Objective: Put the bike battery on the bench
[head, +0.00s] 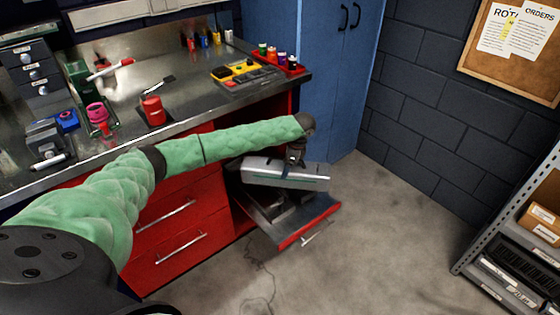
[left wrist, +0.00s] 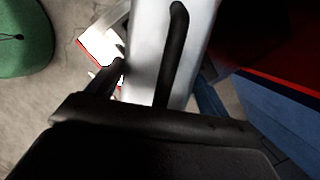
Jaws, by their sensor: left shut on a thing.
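The bike battery (head: 262,176) is a long silver-grey block with a dark stripe. My left gripper (head: 290,163) is shut on it from above, and the battery hangs level, roughly, over an open drawer of the bench. In the left wrist view the battery (left wrist: 150,45) runs up from my gripper (left wrist: 150,105), with a black slot or handle along its face. The bench (head: 200,111) has a metal top and red drawers, and stands left of and behind the battery. My right gripper is not in view.
The open drawer (head: 311,221) sticks out below the battery. The bench top holds a yellow-and-black case (head: 240,73), a red tray (head: 290,66), a red can (head: 153,110) and bins at the left. A blue cabinet (head: 320,70) stands beside the bench; shelving (head: 480,240) is at the right.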

